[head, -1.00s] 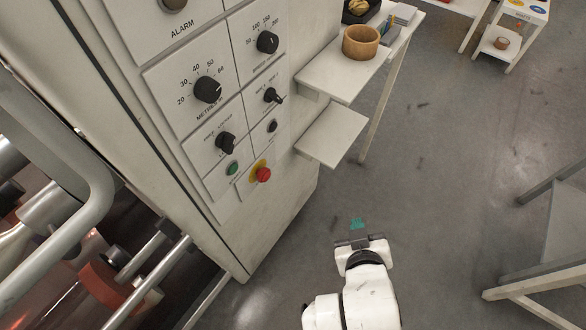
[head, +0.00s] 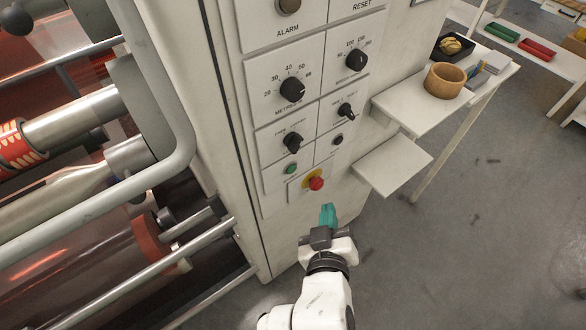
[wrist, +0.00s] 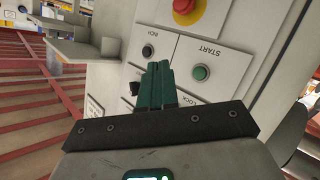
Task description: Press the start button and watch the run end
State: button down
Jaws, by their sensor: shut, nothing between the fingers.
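The green start button (head: 291,169) sits low on the cabinet's control panel (head: 262,205), left of and above the red emergency button (head: 316,183) with its yellow ring. In the wrist view the start button (wrist: 200,73) lies beside its START label, right of my fingertips. My gripper (head: 328,212) has teal fingers and is shut and empty, in front of the panel below the red button. In the wrist view its fingers (wrist: 160,72) point at the panel, and a gap to the panel cannot be measured. The red button (wrist: 184,6) shows at the top there.
Dark knobs (head: 292,90) and an alarm lamp (head: 289,5) are higher on the panel. White shelves (head: 394,165) stick out at the right, with a wooden bowl (head: 444,80) above. Rollers and a bent rail (head: 180,130) fill the left. Grey floor is free at the lower right.

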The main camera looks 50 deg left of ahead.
aim_at(292, 169)
jog(key=a+b, duration=0.4)
jog(key=a, duration=0.4)
jog(key=shift+w+a+b, duration=0.3)
jog(key=shift+w+a, duration=0.05)
jog(key=shift+a, duration=0.1)
dwell(1.7)
jog(key=shift+a, duration=0.3)
jog(key=shift+a+b, duration=0.35)
jog(key=shift+b, duration=0.05)
dwell(0.7)
dwell(0.3)
jog(key=shift+d+p, duration=0.45)
jog(key=shift+d, duration=0.3)
jog(key=shift+d, duration=0.1)
